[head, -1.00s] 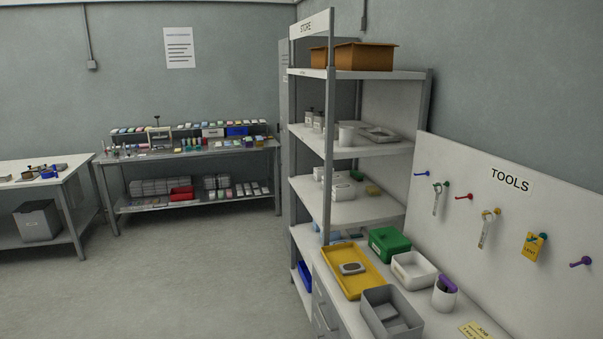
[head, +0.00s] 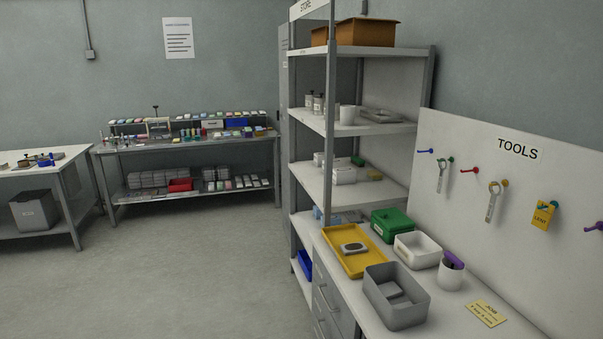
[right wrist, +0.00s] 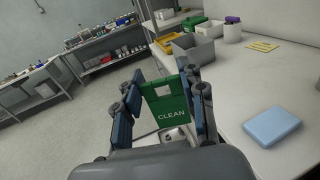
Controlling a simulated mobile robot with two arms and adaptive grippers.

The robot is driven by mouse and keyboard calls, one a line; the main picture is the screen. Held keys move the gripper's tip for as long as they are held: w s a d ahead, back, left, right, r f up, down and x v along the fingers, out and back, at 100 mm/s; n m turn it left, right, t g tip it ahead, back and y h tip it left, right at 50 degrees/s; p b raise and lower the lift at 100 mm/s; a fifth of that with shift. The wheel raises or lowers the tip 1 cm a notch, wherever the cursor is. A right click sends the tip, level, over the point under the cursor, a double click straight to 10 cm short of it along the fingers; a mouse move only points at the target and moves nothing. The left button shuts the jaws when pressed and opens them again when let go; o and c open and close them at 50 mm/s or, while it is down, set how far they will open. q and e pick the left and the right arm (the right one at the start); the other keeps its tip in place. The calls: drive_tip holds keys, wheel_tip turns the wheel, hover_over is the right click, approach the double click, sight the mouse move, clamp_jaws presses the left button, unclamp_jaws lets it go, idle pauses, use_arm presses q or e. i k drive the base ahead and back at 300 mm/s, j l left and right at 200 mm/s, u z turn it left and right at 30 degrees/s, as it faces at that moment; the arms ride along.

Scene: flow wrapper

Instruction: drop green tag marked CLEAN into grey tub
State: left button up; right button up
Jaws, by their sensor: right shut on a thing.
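In the right wrist view my right gripper (right wrist: 160,100) is shut on the green tag (right wrist: 166,106), which hangs between its fingers with the word CLEAN readable. The grey tub (head: 397,296) stands on the workbench at the lower right of the head view, open at the top, with a grey block-like thing inside. The tub also shows beyond the gripper in the right wrist view (right wrist: 194,50), and the tag is outside it. My left gripper is in neither view, and the head view shows no arm.
Beside the tub are a yellow tray (head: 357,251), a white bin (head: 417,249), a green box (head: 392,226) and a white cup (head: 450,275). A yellow note (head: 486,313) lies to the right. A light blue block (right wrist: 271,126) sits on the bench near the gripper. A tool board (head: 480,190) stands behind.

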sight(401, 293)
drive_tip(key=u, duration=0.65)
drive_tip(key=i+j+u, duration=0.1)
drive_tip(key=j, duration=0.25)
drive_tip(key=i+j+u, duration=0.1)
drive_tip(key=j, duration=0.3)
drive_tip(key=i+j, duration=0.15)
drive_tip(key=j, duration=0.2)
drive_tip(key=i+j+u, duration=0.15)
drive_tip(key=j, duration=0.2)
drive_tip(key=i+j+z, duration=0.2)
drive_tip(key=i, duration=0.3)
drive_tip(key=i+j+z, duration=0.2)
drive_tip(key=i+j, duration=0.15)
drive_tip(key=i, duration=0.15)
drive_tip(key=i+j+z, duration=0.2)
drive_tip(key=i+j, duration=0.15)
drive_tip(key=i, duration=0.15)
drive_tip(key=i+l+z, duration=0.2)
drive_tip(key=i+z, duration=0.15)
drive_tip(key=z, duration=0.15)
drive_tip(key=i+z, duration=0.35)
drive_tip(key=z, duration=0.15)
drive_tip(key=i+z, duration=0.35)
drive_tip(key=z, duration=0.15)
drive_tip(key=i+j+z, duration=0.2)
drive_tip(key=i+z, duration=1.05)
drive_tip(key=k+l, duration=0.05)
drive_tip(key=k, duration=0.05)
